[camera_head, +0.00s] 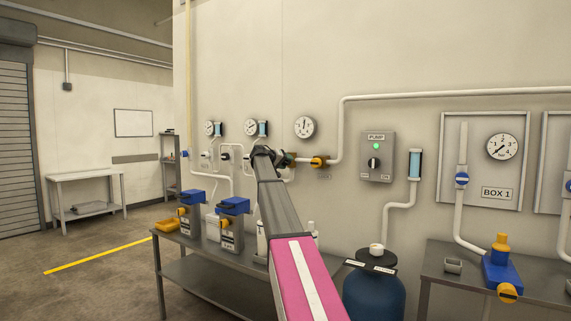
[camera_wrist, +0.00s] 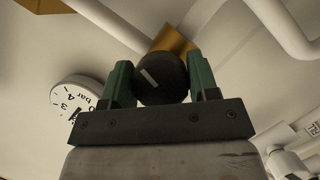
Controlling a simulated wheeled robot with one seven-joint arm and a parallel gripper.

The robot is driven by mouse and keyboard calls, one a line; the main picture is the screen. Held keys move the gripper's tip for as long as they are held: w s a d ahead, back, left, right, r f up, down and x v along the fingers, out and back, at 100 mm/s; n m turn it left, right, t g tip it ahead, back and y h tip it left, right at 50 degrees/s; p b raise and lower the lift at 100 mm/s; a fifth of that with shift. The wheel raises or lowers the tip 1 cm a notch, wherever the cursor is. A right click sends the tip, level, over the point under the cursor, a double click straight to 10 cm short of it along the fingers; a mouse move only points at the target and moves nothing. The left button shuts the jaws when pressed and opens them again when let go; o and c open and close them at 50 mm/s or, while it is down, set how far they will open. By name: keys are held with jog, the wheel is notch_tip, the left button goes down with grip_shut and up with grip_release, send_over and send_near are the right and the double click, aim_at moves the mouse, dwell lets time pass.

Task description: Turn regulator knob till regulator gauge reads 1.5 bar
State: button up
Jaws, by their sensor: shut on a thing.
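The regulator knob (camera_wrist: 162,80) is round and black with a white pointer line, and it shows in the wrist view in front of a brass body (camera_wrist: 172,40). My gripper (camera_wrist: 162,84) has its two green fingers on either side of the knob, shut on it. In the head view my gripper (camera_head: 284,159) is at the wall pipe, and the knob is hidden by it. A round white gauge (camera_head: 305,127) is on the wall just above. A gauge marked bar (camera_wrist: 77,94) shows tilted at the left of the wrist view; I cannot read its value clearly.
A yellow valve fitting (camera_head: 319,162) and white pipe are just right of my gripper. The pump box (camera_head: 377,157) with a green light is further right. Below stand a bench (camera_head: 205,247) with blue-topped devices and a blue tank (camera_head: 373,294).

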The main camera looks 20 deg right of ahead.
jog(key=n+h, duration=0.1)
jog(key=n, duration=0.1)
jog(key=n+h, duration=0.1)
jog(key=n, duration=0.2)
jog(key=shift+g+h, duration=0.3)
jog(key=shift+n, duration=0.3)
dwell(0.3)
jog(key=o, duration=0.9)
jog(key=v, duration=1)
jog(key=shift+a, duration=0.4)
jog(key=shift+s+r, duration=0.1)
